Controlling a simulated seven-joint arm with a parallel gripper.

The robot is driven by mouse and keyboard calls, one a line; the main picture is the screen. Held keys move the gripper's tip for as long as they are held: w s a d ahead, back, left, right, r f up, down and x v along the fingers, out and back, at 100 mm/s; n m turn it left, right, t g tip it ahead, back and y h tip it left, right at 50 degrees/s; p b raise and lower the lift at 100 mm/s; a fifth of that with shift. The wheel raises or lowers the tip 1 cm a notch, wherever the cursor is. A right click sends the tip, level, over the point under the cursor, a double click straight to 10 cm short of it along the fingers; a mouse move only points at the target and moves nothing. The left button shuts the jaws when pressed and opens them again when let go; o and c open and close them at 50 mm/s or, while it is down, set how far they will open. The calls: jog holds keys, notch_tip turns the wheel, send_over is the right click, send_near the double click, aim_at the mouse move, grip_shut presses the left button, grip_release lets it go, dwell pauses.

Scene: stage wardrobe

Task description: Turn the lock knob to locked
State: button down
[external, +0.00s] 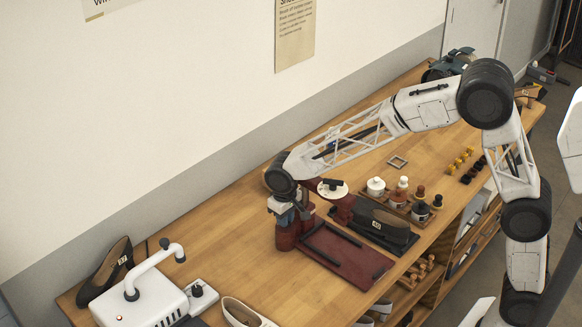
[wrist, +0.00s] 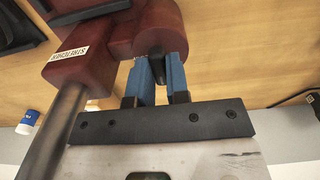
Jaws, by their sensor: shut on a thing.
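A dark red shoe stretcher stands on the bench, with its flat base plate (external: 345,258) in front and its upright body (external: 287,240) below my gripper. In the wrist view its red block (wrist: 80,60) carries a label that seems to read STRETCHER, beside a round red part (wrist: 158,28). My gripper (wrist: 157,72) has its two blue fingers shut on a small dark knob (wrist: 159,85) at the round part. The fingers hide most of the knob, and I cannot read its lock position. In the external view my gripper (external: 287,212) is at the top of the red body.
A white machine with a curved handle (external: 145,305) stands at the front left, near a dark shoe (external: 107,268). Another dark shoe (external: 383,220) and several bottles (external: 421,205) are to the right. Bare bench lies behind the stretcher.

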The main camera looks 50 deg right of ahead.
jog(key=shift+m, duration=0.4)
jog(key=m, duration=0.7)
jog(key=shift+m, duration=0.4)
jog(key=m, duration=0.4)
jog(key=shift+m, duration=0.3)
jog(key=m, duration=0.4)
jog(key=shift+r, duration=0.1)
jog(key=shift+m, duration=0.3)
jog(key=c, duration=1.1)
grip_release()
